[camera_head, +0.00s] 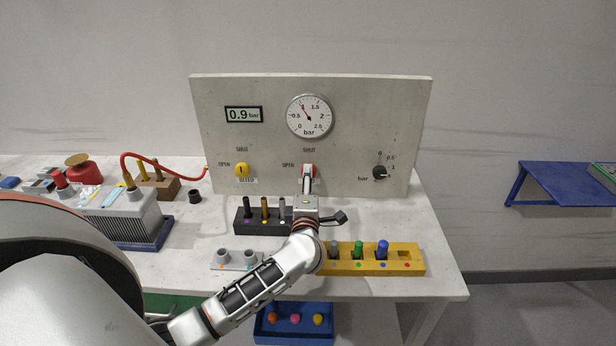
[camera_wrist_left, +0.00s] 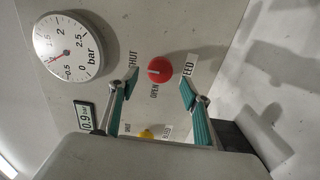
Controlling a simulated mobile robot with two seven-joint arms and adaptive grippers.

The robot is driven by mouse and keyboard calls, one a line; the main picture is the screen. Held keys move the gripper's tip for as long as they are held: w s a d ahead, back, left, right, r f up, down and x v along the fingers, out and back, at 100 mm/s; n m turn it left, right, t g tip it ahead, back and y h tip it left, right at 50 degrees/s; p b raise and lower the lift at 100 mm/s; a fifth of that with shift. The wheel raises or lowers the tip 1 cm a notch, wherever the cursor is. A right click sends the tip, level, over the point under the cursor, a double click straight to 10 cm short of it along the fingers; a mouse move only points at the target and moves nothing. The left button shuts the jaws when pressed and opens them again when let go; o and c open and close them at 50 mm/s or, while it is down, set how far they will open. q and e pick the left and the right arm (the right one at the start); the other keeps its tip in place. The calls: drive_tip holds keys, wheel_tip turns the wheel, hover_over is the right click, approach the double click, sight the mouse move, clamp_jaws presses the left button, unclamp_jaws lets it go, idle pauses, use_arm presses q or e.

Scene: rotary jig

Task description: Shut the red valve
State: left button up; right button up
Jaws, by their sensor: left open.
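The red valve (camera_wrist_left: 160,69) is a round knob on the upright grey panel. In the wrist view SHUT is printed to its left, OPEN below it and BLEED to its right. A small pale mark shows on the knob's left part; its exact direction is hard to tell. My left gripper (camera_wrist_left: 160,84) is open, its two teal fingers on either side of the knob, apart from it in the picture. In the head view my left gripper (camera_head: 308,174) is in front of the red valve (camera_head: 314,170) and hides most of it. My right gripper is not in view.
The panel (camera_head: 350,150) also carries a yellow valve (camera_head: 241,169), a black dial (camera_head: 379,172), a round gauge (camera_head: 309,116) and a 0.9 bar display (camera_head: 243,114). A black peg block (camera_head: 247,227) and a yellow block (camera_head: 340,268) stand before it, below my arm.

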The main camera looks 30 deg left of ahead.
use_arm(q)
drive_tip(key=v, duration=0.8)
drive_tip(key=shift+d, duration=0.1)
